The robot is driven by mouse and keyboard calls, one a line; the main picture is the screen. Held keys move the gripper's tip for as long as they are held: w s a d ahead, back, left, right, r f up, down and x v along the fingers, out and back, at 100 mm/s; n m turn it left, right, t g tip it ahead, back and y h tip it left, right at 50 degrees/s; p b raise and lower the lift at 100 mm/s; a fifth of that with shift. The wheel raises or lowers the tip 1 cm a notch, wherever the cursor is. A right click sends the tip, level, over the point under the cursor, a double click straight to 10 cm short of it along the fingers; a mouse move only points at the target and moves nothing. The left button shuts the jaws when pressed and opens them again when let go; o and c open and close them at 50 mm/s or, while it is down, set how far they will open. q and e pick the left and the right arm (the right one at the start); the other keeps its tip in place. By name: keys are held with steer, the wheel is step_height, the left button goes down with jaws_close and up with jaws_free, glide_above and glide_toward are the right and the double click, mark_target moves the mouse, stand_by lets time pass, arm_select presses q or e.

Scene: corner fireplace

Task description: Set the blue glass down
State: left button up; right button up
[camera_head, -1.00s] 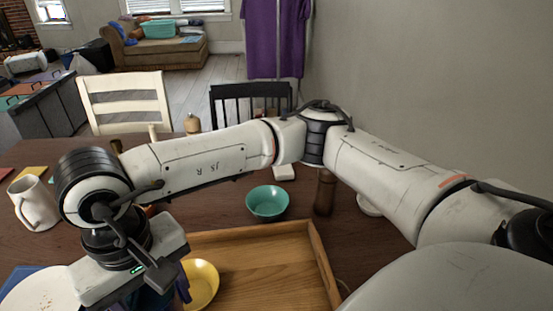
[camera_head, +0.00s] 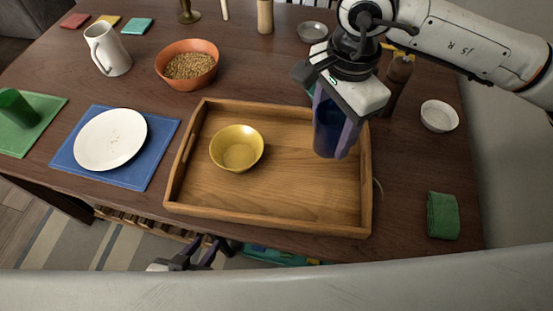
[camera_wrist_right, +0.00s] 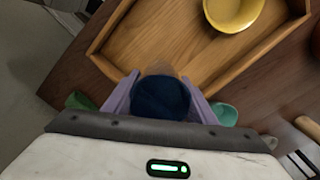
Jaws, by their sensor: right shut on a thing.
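The blue glass (camera_head: 327,128) is held upright in my right gripper (camera_head: 335,142), over the right part of the wooden tray (camera_head: 270,219). Both fingers close around the glass. In the right wrist view the dark blue glass (camera_wrist_right: 161,98) sits between the purple fingers (camera_wrist_right: 160,97), with the tray's edge beyond it. I cannot tell whether the glass touches the tray floor. My left gripper (camera_head: 197,250) is low, below the table's front edge, with its fingers apart and empty.
A yellow bowl (camera_head: 237,151) stands in the tray's left half; the tray's front middle is clear. A white plate (camera_head: 110,139) on a blue mat lies left. A brown shaker (camera_head: 397,80), white bowl (camera_head: 439,116) and green cloth (camera_head: 443,216) are right of the tray.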

steer(key=shift+w+d+f+m, duration=0.2)
steer(key=shift+d+m, duration=0.1)
steer(key=shift+m, duration=0.3)
steer(key=shift+w+d+f+m, duration=0.15)
steer(key=shift+d+m, duration=0.1)
steer(key=shift+m, duration=0.35)
step_height(320, 180, down, 9)
steer(key=shift+r+p, duration=0.1)
steer(key=shift+p, duration=0.45)
steer(key=shift+f, duration=0.45)
steer(key=shift+f, duration=0.15)
steer(key=o, duration=1.2)
step_height(320, 180, up, 12)
steer(key=shift+r+b, duration=0.2)
steer(key=shift+b, duration=0.5)
